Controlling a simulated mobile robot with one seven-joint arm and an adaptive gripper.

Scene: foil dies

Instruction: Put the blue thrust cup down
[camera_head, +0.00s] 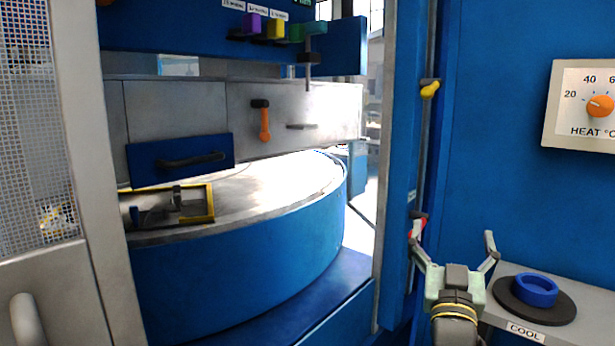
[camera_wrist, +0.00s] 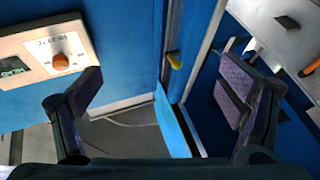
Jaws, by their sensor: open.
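The blue thrust cup (camera_head: 537,289) is a short blue ring. It sits on a round black pad on the grey shelf at the lower right of the head view. My gripper (camera_head: 453,243) is open and empty, to the left of the cup and apart from it, with its fingers pointing up in the picture. In the wrist view my gripper (camera_wrist: 165,100) shows its two dark fingers spread wide with nothing between them. The cup is not in the wrist view.
The black pad (camera_head: 508,294) lies on the grey shelf (camera_head: 575,331), labelled COOL. A heat dial panel (camera_head: 585,105) hangs on the blue wall above. A large round blue-sided table (camera_head: 240,265) stands left, behind a blue post (camera_head: 400,170). A yellow-edged frame (camera_head: 195,218) lies on it.

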